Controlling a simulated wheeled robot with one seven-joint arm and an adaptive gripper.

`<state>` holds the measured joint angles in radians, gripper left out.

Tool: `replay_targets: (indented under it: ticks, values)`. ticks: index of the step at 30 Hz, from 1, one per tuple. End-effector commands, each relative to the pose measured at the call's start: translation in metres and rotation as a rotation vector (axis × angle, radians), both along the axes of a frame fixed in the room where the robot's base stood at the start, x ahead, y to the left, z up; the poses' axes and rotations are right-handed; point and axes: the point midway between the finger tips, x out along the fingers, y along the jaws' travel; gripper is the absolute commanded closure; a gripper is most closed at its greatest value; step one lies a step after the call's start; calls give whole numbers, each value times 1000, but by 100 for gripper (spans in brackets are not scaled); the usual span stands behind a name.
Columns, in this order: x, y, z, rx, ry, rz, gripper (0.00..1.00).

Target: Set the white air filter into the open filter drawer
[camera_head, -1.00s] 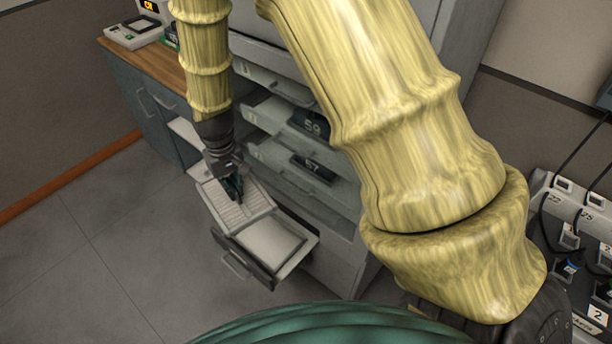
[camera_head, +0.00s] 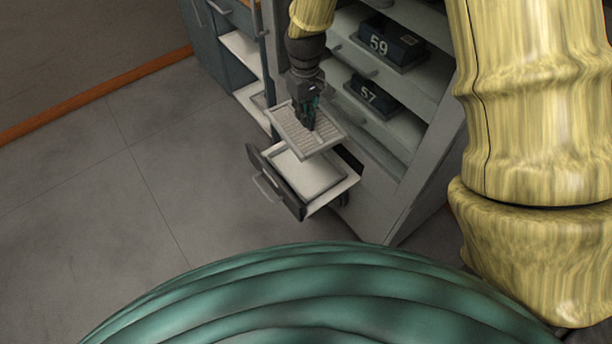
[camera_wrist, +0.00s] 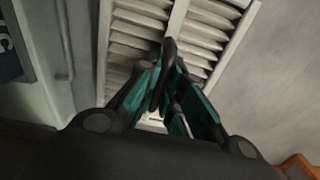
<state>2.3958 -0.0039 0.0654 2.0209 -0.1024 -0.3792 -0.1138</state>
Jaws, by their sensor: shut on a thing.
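The white air filter (camera_head: 322,139) is a flat, pleated panel with a raised rim. My gripper (camera_head: 306,122) is shut on it from above, near its middle, and holds it over the back part of the open filter drawer (camera_head: 342,187). The drawer has a pale floor and a dark front with a handle. The filter hides the drawer's back part. I cannot tell how high the filter is above the drawer. In the wrist view, the filter's slats (camera_wrist: 215,22) show beyond the dark and teal fingers (camera_wrist: 170,95), which cover the grasped part.
The grey cabinet's open shelves hold dark bins marked 59 (camera_head: 390,44) and 57 (camera_head: 376,96), above and right of the drawer. A blue-grey cupboard (camera_head: 215,50) stands at the left. The floor (camera_head: 150,190) left of the drawer is clear.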

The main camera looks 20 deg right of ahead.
Motion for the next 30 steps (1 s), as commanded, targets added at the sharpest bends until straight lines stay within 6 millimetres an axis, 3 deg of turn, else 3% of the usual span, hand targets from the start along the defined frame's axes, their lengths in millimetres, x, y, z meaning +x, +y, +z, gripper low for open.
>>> replay_targets:
  ticks: [1, 3, 16, 30]
  values:
    - [3, -1, -17, 0, -1, 14, 100]
    - [6, -2, -25, 0, -2, 36, 100]
    - [12, -5, -55, -3, 1, 90, 100]
    - [11, -5, -149, -2, 1, 89, 100]
